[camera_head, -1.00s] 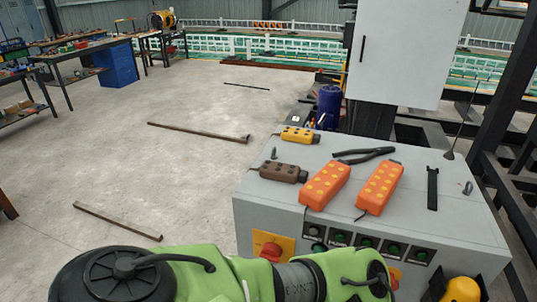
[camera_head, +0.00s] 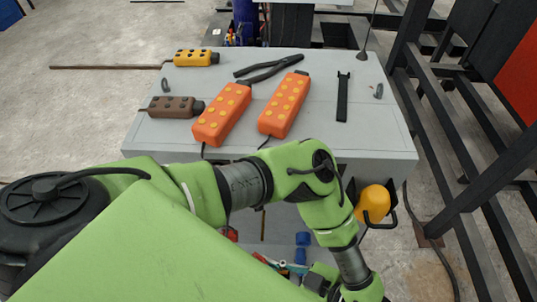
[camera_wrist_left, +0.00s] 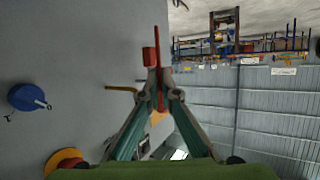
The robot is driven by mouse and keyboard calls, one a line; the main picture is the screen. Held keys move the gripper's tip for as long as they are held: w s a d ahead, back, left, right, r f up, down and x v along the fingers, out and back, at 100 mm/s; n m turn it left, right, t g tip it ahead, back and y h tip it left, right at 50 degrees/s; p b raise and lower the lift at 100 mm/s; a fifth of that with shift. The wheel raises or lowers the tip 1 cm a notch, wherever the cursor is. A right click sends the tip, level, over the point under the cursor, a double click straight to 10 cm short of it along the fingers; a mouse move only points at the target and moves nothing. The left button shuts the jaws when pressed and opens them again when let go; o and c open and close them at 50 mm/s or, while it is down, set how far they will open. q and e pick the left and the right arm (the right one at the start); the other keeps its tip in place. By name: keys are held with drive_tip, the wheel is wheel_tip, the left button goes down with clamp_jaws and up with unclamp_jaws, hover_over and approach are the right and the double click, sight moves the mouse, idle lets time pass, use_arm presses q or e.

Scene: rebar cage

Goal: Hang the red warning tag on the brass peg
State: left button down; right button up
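In the left wrist view, the two teal fingers of my left gripper (camera_wrist_left: 160,97) close together on a thin red piece, seen nearly edge-on, which looks like the red warning tag (camera_wrist_left: 161,72). It stands out beyond the fingertips. A yellow, brass-coloured bent rod, likely the brass peg (camera_wrist_left: 121,88), sticks out from the grey panel (camera_wrist_left: 90,40) just left of the fingertips, and the tag looks apart from it. In the head view my left arm reaches across in front of the grey cabinet; its gripper is hidden or out of frame at the bottom. My right gripper is not in view.
A blue round fitting (camera_wrist_left: 27,97) and a red-and-yellow knob (camera_wrist_left: 65,162) sit on the panel.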

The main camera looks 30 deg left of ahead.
use_arm(q)
drive_tip(key=w+a+f+b, duration=0.1)
drive_tip(key=w+a, duration=0.2)
drive_tip(key=w, duration=0.3)
drive_tip(key=shift+w+a, duration=0.15)
drive_tip(key=shift+a, duration=0.25)
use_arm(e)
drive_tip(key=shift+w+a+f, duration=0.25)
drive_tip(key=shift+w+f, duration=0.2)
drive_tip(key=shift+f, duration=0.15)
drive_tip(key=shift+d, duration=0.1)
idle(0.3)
use_arm(q)
drive_tip(key=c, duration=2.2)
unclamp_jaws()
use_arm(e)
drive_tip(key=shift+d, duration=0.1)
